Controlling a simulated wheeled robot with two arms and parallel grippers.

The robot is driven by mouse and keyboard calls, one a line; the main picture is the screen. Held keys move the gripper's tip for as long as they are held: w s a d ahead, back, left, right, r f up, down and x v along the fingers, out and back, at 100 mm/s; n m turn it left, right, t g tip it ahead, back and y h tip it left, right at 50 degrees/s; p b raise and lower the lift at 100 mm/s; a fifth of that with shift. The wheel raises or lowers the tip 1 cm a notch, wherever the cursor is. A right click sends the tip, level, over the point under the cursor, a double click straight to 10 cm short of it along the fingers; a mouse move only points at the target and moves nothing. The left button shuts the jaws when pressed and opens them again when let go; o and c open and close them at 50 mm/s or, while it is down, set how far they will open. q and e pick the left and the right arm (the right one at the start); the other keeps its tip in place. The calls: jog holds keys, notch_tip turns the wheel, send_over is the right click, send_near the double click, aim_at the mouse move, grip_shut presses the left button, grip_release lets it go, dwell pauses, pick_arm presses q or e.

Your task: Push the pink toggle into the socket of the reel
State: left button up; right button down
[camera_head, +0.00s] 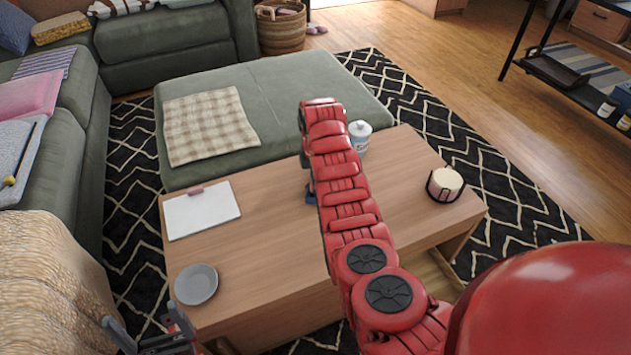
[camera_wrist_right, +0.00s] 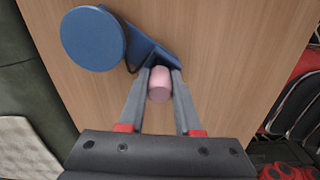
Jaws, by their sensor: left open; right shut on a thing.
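The blue reel (camera_wrist_right: 93,39) lies on the wooden table in the right wrist view. It has a round disc and an arm-like body reaching right, with a dark cord beside it. The pink toggle (camera_wrist_right: 160,86) is a short cylinder between the fingertips of my right gripper (camera_wrist_right: 160,76), which is shut on it. The toggle is close to the reel's body; I cannot tell if it touches, and the socket is not clearly visible. In the head view my right arm hides most of this, with only a bit of blue (camera_head: 311,198) showing. My left gripper (camera_head: 149,331) is open and empty at the lower left.
The coffee table (camera_head: 270,245) holds a clipboard (camera_head: 202,211), a grey plate (camera_head: 196,284), a lidded white jar (camera_head: 359,133) and a candle in a dark holder (camera_head: 445,184). A green ottoman (camera_head: 270,95) stands behind it. The tabletop's front middle is clear.

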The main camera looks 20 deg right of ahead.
jog(key=shift+f, duration=0.55)
jog(key=c, duration=0.5)
grip_release()
notch_tip(320, 180, up, 9)
jog(key=shift+w+f+p, duration=0.1)
jog(key=shift+p, duration=0.95)
notch_tip(320, 180, up, 9)
jog(key=p, duration=0.4)
jog(key=shift+f, duration=0.15)
jog(key=shift+f, duration=0.1)
